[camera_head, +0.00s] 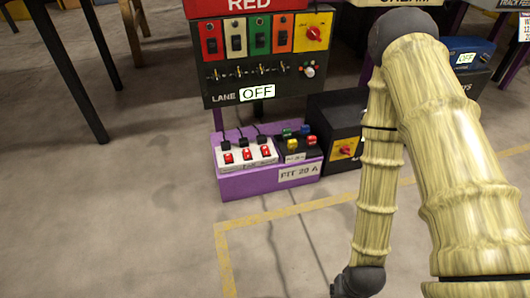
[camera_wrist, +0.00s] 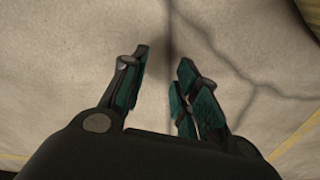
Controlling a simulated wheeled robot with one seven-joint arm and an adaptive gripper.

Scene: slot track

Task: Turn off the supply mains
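No label that clearly reads as supply mains shows. A black box (camera_head: 322,117) on the floor bears a red rotary switch on a yellow plate (camera_head: 346,149); its small lettering is unreadable. A similar red knob on a yellow plate (camera_head: 313,33) sits at the upper right of the dark lane panel (camera_head: 224,87), whose display reads OFF. My gripper (camera_wrist: 163,85) is open and empty in the wrist view, with bare floor beyond its fingers. In the head view my arm runs down the right side and the gripper is not seen.
A purple plinth (camera_head: 235,188) marked "PIT 20 A" carries a white strip with three red switches (camera_head: 247,155) and several coloured plugs. A blue unit reading OFF (camera_head: 468,54) stands right. Table legs (camera_head: 70,70) stand left. Cables cross the open floor in front.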

